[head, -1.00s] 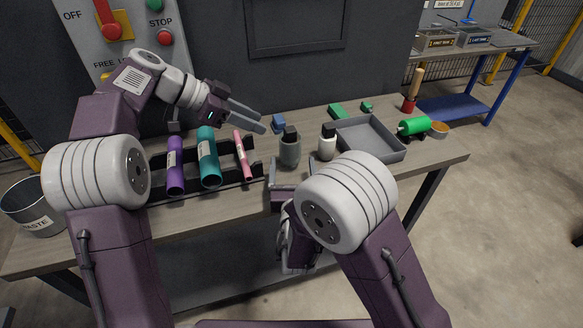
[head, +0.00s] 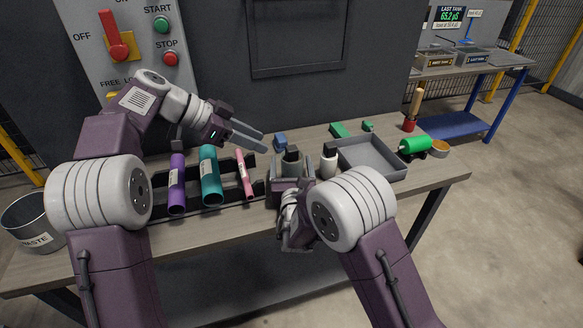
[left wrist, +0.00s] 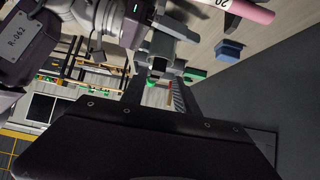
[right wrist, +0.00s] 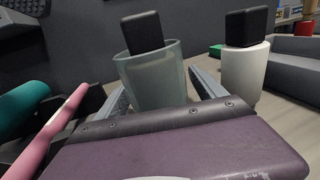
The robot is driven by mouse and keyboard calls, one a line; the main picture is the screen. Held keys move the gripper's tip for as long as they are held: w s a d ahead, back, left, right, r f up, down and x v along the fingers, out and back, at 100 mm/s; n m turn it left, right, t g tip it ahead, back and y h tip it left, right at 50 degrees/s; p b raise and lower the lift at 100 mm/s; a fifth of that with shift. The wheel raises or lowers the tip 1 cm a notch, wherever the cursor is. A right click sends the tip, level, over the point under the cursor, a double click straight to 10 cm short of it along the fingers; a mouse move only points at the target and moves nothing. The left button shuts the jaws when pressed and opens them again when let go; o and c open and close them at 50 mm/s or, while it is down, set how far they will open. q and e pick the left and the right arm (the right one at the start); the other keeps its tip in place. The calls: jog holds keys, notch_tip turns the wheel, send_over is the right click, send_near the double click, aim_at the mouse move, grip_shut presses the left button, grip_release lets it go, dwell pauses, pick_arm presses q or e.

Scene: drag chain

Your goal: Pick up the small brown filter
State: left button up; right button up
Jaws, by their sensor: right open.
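I cannot make out a brown filter in any view. A purple tube (head: 177,185), a teal tube (head: 210,178) and a thin pink tube (head: 244,176) lie in a black rack. A translucent grey cup (right wrist: 150,78) with a black block in its top stands in front of my right gripper (right wrist: 162,92). That gripper is open, one finger on each side of the cup; I cannot tell if they touch it. In the head view, my right arm partly hides the cup. My left gripper (head: 264,142) is open and empty, above the table behind the pink tube.
A white cup (head: 328,163) with a black top stands just right of the grey cup. Further right are a grey tray (head: 372,172), a green roller (head: 414,146) and an orange-brown bowl (head: 439,149). A blue block (head: 281,144) lies behind. A waste bin (head: 36,224) is far left.

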aim_at(286, 149)
jog(key=c, duration=1.3)
pick_arm(q)
jog(key=shift+o, duration=1.2)
pick_arm(e)
jog(key=shift+c, duration=1)
pick_arm(q)
jog(key=shift+o, duration=0.6)
jog(key=w+d+f+m+h, duration=0.1)
jog(key=d+m, duration=0.2)
jog(key=m, duration=0.9)
jog(key=w+d+f+m+h, duration=0.1)
jog(key=d+f+m, duration=0.1)
jog(key=m, duration=1)
jog(key=w+d+f+m+t+h, duration=0.1)
jog(key=d+m, duration=0.3)
jog(key=m, duration=0.8)
jog(key=shift+f, duration=0.65)
